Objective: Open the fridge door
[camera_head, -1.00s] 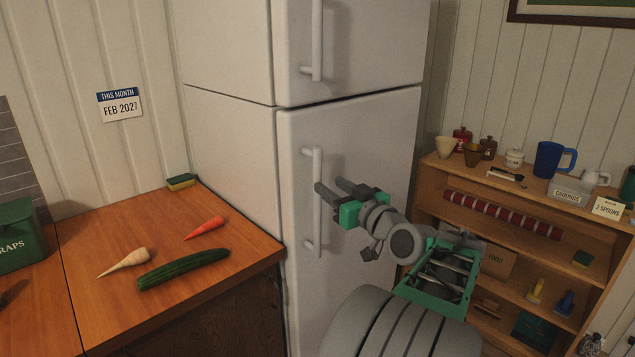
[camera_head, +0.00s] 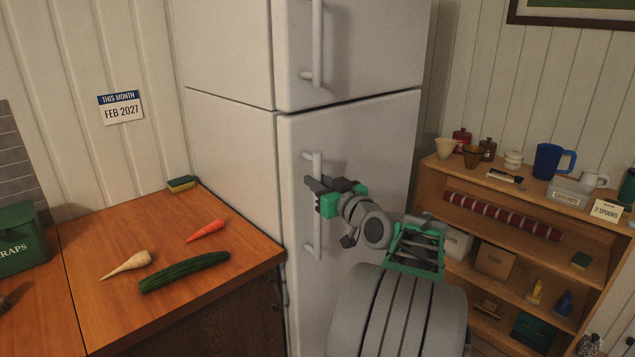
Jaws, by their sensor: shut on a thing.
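The white fridge has a lower door (camera_head: 370,130) that sits closed, or very nearly so, below an upper door (camera_head: 375,50). A vertical white handle (camera_head: 313,237) stands on the left side of the lower door. The upper door has its own handle (camera_head: 317,45). My gripper (camera_head: 312,186) is at the upper half of the lower handle, shut on it. Its fingers hide part of the handle's bar, and my arm covers the lower right of the door.
A wooden counter (camera_head: 90,290) left of the fridge holds a carrot (camera_head: 206,230), a parsnip (camera_head: 128,264), a cucumber (camera_head: 184,271) and a sponge (camera_head: 182,183). A wooden shelf (camera_head: 440,190) with cups and boxes stands close on the right.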

